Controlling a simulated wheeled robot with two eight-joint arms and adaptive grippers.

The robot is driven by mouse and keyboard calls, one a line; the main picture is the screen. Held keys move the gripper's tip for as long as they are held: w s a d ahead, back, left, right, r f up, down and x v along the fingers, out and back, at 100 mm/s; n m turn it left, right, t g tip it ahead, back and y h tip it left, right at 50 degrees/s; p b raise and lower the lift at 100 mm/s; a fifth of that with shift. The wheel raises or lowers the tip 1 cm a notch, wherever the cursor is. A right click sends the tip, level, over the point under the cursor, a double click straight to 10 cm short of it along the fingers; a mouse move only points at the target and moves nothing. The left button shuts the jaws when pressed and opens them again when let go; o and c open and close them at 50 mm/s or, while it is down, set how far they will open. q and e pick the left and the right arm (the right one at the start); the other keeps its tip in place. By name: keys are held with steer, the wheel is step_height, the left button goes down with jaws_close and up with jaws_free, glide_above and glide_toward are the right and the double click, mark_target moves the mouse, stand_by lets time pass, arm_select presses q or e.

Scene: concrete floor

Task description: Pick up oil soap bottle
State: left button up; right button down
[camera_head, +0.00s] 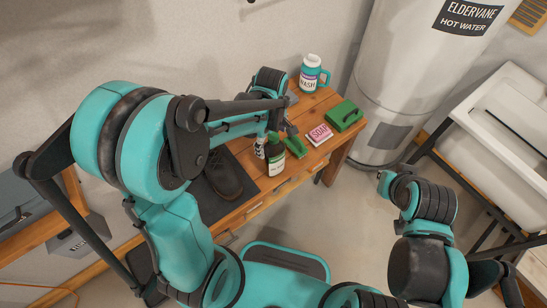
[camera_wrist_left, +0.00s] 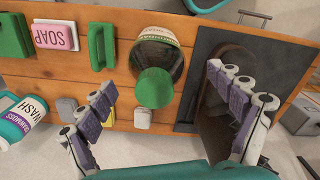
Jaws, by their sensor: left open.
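The oil soap bottle is likely the dark bottle (camera_head: 275,163) with a pale label, standing on the wooden bench in the head view. In the left wrist view I look down on a dark bottle (camera_wrist_left: 163,55) with a round green cap (camera_wrist_left: 154,88). My left gripper (camera_wrist_left: 160,84) is open above it, one finger to each side of the cap, with no visible grip on it.
On the wooden bench (camera_head: 240,213), a dark shoe (camera_head: 222,178) lies on a black mat left of the bottle. To the right are a green brush (camera_head: 297,148), pink soap box (camera_head: 320,133) and green case (camera_head: 345,114). A wash jug (camera_head: 311,74) stands behind.

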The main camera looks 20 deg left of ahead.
mark_target(274, 162)
arm_select(q)
steer(key=f+b, duration=0.1)
steer(key=f, duration=0.1)
steer(key=f+b, duration=0.1)
steer(key=f, duration=0.1)
steer(key=shift+w+d+f, duration=0.15)
steer(key=shift+w+f, duration=0.05)
steer(key=shift+f, duration=0.2)
steer(key=shift+c, duration=1)
steer(key=shift+r, duration=0.1)
steer(key=c, duration=1.8)
